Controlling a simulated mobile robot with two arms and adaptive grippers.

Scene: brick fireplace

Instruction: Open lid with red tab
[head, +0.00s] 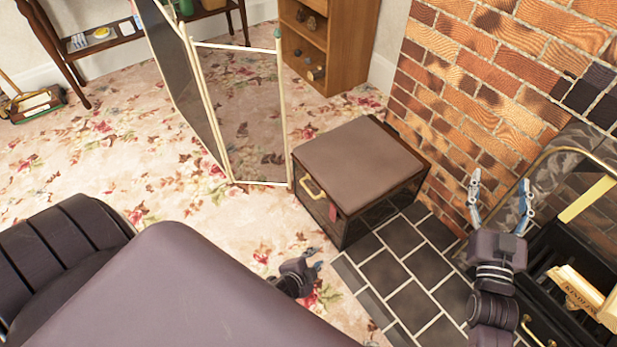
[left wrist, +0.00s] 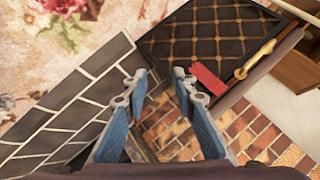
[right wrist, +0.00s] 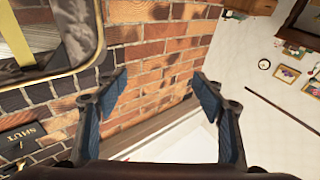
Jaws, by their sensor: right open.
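The box (head: 385,215) stands on the floor at the brick hearth, with a brown padded lid (head: 360,158) lying shut on top. A red tab (head: 333,212) hangs at the lid's front edge, beside a gold handle (head: 313,190). In the left wrist view the red tab (left wrist: 207,78) lies just beyond the fingertips, beside the handle (left wrist: 258,60) and the box's dark, gold-patterned side (left wrist: 205,35). My left gripper (head: 315,260) is open and empty, low in front of the box and apart from the tab. My right gripper (head: 500,182) is open and empty before the brick wall.
A folding screen (head: 245,110) stands behind the box to the left, with a wooden shelf (head: 330,45) beyond. The fireplace (head: 570,240) with a kindling box (head: 580,293) is at the right. Floral carpet (head: 130,140) is open at the left.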

